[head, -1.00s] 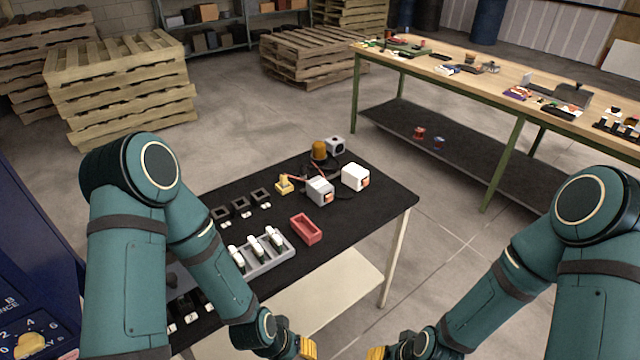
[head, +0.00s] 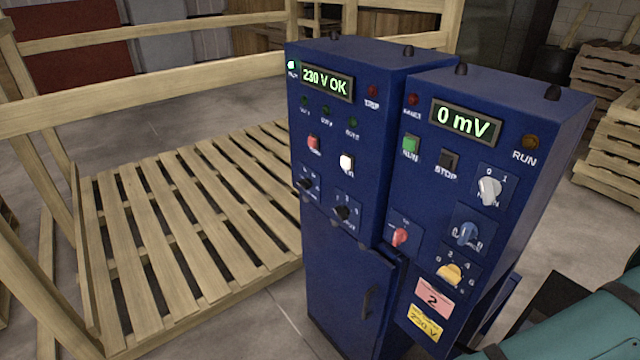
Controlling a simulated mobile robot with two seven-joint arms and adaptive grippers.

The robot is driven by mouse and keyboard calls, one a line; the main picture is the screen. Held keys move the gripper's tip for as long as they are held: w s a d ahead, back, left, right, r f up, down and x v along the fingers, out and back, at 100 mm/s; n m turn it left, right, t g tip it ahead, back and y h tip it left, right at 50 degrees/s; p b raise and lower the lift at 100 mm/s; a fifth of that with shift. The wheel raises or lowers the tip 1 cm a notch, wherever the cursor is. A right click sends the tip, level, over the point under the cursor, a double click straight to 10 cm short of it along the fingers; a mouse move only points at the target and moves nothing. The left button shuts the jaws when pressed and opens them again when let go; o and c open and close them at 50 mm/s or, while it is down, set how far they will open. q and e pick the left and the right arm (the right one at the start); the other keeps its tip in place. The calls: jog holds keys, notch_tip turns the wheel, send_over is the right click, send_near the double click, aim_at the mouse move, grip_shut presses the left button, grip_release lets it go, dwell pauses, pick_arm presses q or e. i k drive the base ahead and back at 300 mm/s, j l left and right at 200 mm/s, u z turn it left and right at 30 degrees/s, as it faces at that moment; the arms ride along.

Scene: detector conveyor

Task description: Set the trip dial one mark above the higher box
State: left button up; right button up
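Two blue control cabinets stand side by side in the head view. The right cabinet (head: 531,135) has a display (head: 466,121) reading "0 mV". Down its front are a white knob (head: 489,190), a blue knob (head: 467,234), a red knob (head: 400,237) and a yellow dial (head: 451,275) with numbers around it. I cannot read which dial is the trip dial, nor the yellow dial's exact mark. No boxes from the table are in view. A teal part of my arm enters at the bottom right; neither gripper shows.
The left cabinet (head: 348,245) has a display (head: 327,82) reading "230 V OK", lamps, buttons and two black knobs. A pink card (head: 433,298) and a yellow "230 V" card (head: 425,323) are below the yellow dial.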

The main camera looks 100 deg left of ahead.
aim_at(306, 184)
jog(key=k+j, duration=0.6)
jog(key=u, duration=0.4)
jog(key=k+j+u, duration=0.15)
jog(key=u, duration=0.25)
jog(key=j+u, duration=0.1)
jog(key=u, duration=0.35)
jog(key=j+u, duration=0.1)
jog(key=u, duration=0.3)
jog(key=k+j, duration=0.05)
